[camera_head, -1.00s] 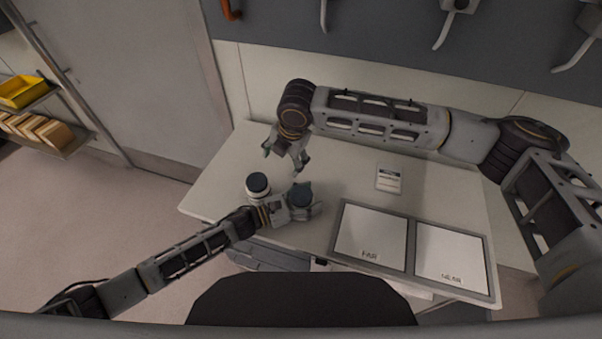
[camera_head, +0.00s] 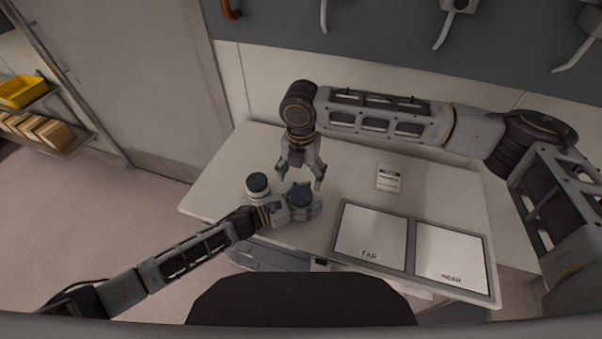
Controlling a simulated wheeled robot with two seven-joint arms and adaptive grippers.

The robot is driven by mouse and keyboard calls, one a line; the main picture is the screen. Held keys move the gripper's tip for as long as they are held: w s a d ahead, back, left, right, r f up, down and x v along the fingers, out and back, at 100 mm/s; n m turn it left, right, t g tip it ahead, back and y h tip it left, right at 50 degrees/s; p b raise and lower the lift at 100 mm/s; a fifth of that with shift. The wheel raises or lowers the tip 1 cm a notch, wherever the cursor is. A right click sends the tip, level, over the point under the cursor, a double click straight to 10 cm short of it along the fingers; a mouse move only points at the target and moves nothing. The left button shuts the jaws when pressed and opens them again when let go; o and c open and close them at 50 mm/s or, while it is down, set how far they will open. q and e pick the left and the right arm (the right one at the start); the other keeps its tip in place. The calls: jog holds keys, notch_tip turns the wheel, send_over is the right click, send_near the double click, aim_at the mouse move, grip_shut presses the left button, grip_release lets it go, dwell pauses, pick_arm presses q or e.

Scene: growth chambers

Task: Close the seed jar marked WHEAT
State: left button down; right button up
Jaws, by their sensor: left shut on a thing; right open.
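A jar with a dark lid (camera_head: 301,194) stands on the white table, and my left gripper (camera_head: 305,209) is shut around it from the left. A second jar, white with a dark lid (camera_head: 258,187), stands just left of it, behind my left gripper. No WHEAT marking is readable on either jar, so I cannot tell which one it is. I cannot tell whether the lids are tight. My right gripper (camera_head: 301,181) is open and empty, pointing down, close behind and above the held jar.
A grey-framed mat with two white panels, FAR (camera_head: 371,237) and NEAR (camera_head: 452,261), lies at the table's right front. A small white card (camera_head: 388,178) lies behind it. The table's back left is clear. Hooks hang on the wall behind.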

aim_at(301, 193)
jog(key=shift+f, duration=3.9)
jog(key=shift+c, duration=0.4)
jog(key=c, duration=1)
jog(key=shift+o, duration=0.2)
